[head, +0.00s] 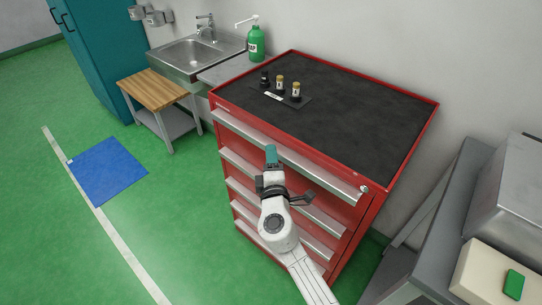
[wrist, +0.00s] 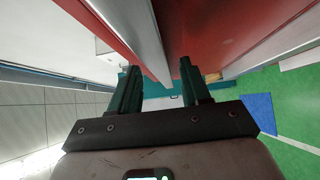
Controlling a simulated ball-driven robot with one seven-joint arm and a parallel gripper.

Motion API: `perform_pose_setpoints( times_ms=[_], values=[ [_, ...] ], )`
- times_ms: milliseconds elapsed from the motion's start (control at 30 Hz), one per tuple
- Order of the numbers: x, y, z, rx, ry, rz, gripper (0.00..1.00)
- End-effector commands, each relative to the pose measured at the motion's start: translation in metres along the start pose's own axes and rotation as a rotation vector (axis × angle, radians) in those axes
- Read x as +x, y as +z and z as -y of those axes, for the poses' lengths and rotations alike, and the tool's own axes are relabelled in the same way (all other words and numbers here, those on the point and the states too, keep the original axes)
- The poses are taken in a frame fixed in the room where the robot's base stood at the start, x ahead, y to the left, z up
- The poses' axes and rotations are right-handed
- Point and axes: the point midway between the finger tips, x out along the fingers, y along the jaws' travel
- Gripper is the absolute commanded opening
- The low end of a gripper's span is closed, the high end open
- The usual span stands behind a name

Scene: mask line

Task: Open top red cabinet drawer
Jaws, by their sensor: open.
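The red cabinet (head: 375,215) stands in the middle of the head view, with several drawers, each with a long silver handle strip. The top drawer's handle (head: 290,152) runs along the upper front, and the drawer looks shut. My gripper (head: 271,156) is at the middle of this handle. In the wrist view my gripper (wrist: 160,92) is open, with its two dark green fingers apart. A silver handle strip (wrist: 147,45) reaches down between the fingers, in front of the red drawer face. I cannot tell whether either finger touches it.
Small bottles (head: 281,84) stand on the cabinet's black top (head: 340,100). A sink (head: 190,52), a green soap bottle (head: 256,42) and a wooden-topped stool (head: 153,90) are at the left. A grey table (head: 440,215) stands close on the right.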

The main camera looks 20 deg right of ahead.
Motion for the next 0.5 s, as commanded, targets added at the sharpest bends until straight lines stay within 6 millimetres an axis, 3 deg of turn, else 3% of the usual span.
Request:
perform_pose_setpoints(
  times_ms=[200,500],
  values=[
    [0.0142,0.0009,0.0001,0.000,0.000,0.002,0.47],
    [0.0147,0.0007,0.0002,0.000,0.000,0.001,0.44]
  ],
)
